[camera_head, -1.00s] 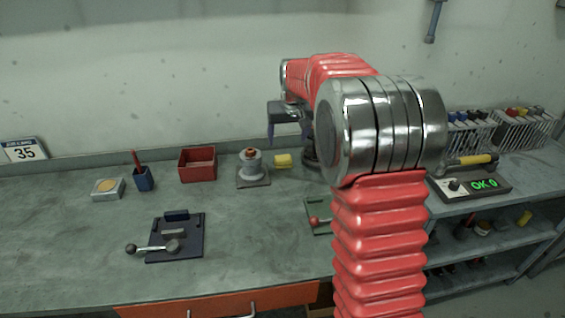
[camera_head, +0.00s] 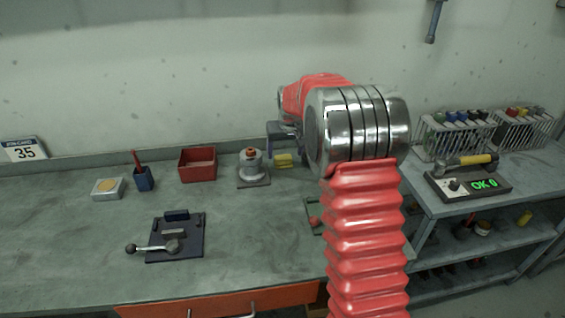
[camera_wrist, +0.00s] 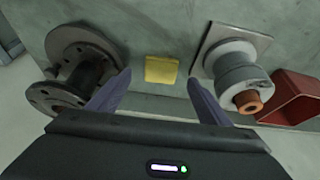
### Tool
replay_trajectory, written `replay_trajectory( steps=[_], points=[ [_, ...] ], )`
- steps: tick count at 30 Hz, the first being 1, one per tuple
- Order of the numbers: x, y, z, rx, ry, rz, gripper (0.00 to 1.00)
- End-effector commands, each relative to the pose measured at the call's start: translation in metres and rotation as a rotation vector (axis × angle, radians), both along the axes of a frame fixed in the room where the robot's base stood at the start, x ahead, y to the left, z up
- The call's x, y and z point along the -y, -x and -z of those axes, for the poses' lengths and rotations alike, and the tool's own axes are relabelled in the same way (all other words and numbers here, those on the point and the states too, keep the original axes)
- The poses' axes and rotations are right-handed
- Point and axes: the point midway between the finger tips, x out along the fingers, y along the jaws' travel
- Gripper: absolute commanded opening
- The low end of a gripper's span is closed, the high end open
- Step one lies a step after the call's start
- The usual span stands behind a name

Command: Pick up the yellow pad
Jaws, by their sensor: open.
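The yellow pad (camera_head: 283,160) lies on the workbench near the back wall, just right of the grey valve piece. In the wrist view the yellow pad (camera_wrist: 161,69) lies between and beyond the fingertips of my gripper (camera_wrist: 160,82). My gripper is open and empty, with a finger to each side of the pad in that view. In the head view my gripper (camera_head: 283,150) is down close to the pad, partly hidden by my arm. Whether the fingers touch the bench cannot be told.
A grey valve piece with an orange top (camera_wrist: 240,75) stands close right of the pad in the wrist view. A dark flanged part (camera_wrist: 80,70) stands close left. A red box (camera_head: 197,163) is further left on the bench. The back wall is close behind.

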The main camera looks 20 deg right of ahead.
Motion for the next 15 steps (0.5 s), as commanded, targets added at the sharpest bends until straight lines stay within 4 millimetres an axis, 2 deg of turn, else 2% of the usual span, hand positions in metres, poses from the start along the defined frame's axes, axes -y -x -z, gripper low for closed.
replay_trajectory(
  steps=[8, 15],
  points=[
    [0.0, -0.001, 0.003, -0.001, -0.001, 0.001, 0.72],
    [0.001, -0.012, 0.027, -0.003, -0.001, 0.0, 0.72]
  ],
)
